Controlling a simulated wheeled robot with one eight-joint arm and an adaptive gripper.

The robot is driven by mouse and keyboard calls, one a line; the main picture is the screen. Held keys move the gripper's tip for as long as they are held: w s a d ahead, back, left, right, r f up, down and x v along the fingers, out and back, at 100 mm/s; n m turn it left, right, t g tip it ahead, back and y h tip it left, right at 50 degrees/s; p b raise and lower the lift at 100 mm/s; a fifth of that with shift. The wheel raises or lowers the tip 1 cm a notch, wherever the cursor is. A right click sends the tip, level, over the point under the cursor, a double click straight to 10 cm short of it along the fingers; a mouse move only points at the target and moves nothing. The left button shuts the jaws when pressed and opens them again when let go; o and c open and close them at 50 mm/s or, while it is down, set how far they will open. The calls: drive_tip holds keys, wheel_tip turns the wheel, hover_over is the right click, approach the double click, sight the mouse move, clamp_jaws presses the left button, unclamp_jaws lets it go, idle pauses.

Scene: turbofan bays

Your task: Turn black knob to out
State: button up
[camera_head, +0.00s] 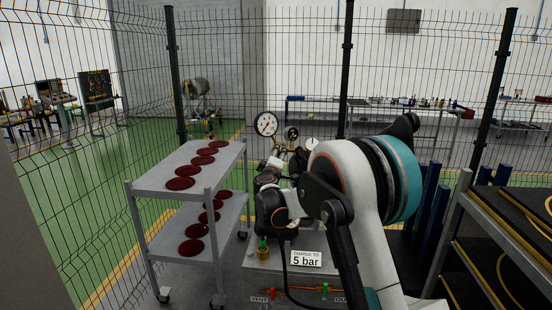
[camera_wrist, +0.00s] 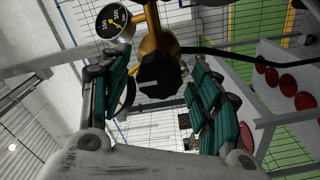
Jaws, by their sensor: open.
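The black knob (camera_wrist: 160,78) shows in the wrist view on a brass fitting (camera_wrist: 152,40), with a pale line on its face running roughly sideways. My gripper (camera_wrist: 157,82) is open, with a green-padded finger on each side of the knob and a gap visible on the right. I cannot tell whether the left finger touches it.
A round gauge (camera_wrist: 112,20) sits beside the fitting; a large white gauge (camera_head: 265,123) shows in the head view. A grey cart (camera_head: 165,190) with dark red discs stands left. A "5 bar" sign (camera_head: 306,259) is on the bench below. A rack (camera_head: 490,240) stands right.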

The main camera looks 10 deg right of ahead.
drive_tip(key=v, duration=1)
drive_tip(key=shift+s, duration=0.3)
drive_tip(key=shift+r, duration=0.1)
drive_tip(key=s+d+m+g+b, duration=0.25)
drive_tip(key=s+d, duration=0.25)
drive_tip(key=s, duration=0.7)
drive_tip(key=s+d+m+g+b, duration=0.1)
drive_tip(key=s+d+m+g, duration=0.35)
drive_tip(key=s, duration=0.65)
drive_tip(key=s+a+f+g+y+b, duration=0.1)
drive_tip(key=s+f, duration=0.3)
drive_tip(key=s, duration=0.4)
drive_tip(key=s+a+f+m+g+y+b, duration=0.1)
drive_tip(key=s+a+f+y, duration=0.1)
drive_tip(key=s+f, duration=0.3)
drive_tip(key=s+a+f+m+g+y+b, duration=0.1)
drive_tip(key=s+f, duration=0.3)
drive_tip(key=s, duration=0.9)
drive_tip(key=shift+a+f+y+b, duration=0.3)
drive_tip(key=shift+a+f+y, duration=0.05)
drive_tip(key=shift+a+y, duration=0.45)
drive_tip(key=shift+o, duration=0.2)
